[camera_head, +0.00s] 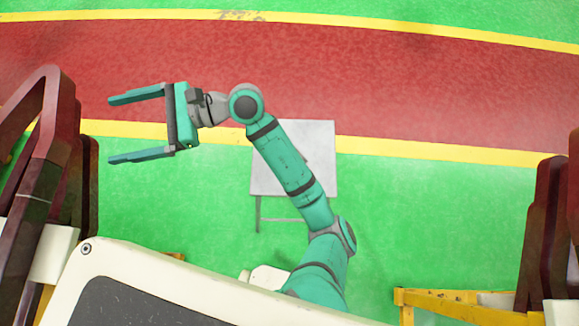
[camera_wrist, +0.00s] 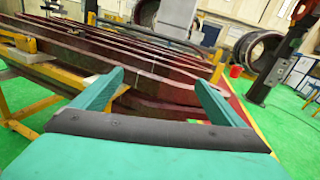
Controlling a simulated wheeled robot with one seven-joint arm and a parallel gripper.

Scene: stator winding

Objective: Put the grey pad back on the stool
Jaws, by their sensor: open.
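A stool (camera_head: 322,150) with a flat, square, light grey top stands on the green floor near the yellow line in the head view. Part of its thin leg frame shows below the top, and my arm crosses over it. I cannot tell whether the grey surface is the bare seat or a pad lying on it; no separate grey pad shows in either view. My gripper (camera_head: 110,129) is to the left of the stool, pointing left, with its two teal fingers wide apart and nothing between them. In the wrist view my gripper (camera_wrist: 159,76) is also open and empty.
Dark red coils (camera_head: 52,130) stand at the left, close to my gripper, and more coils (camera_head: 545,230) at the right beside a yellow frame (camera_head: 440,298). The wrist view shows long coils (camera_wrist: 150,68) on yellow supports and a red bucket (camera_wrist: 236,71). The red lane is clear.

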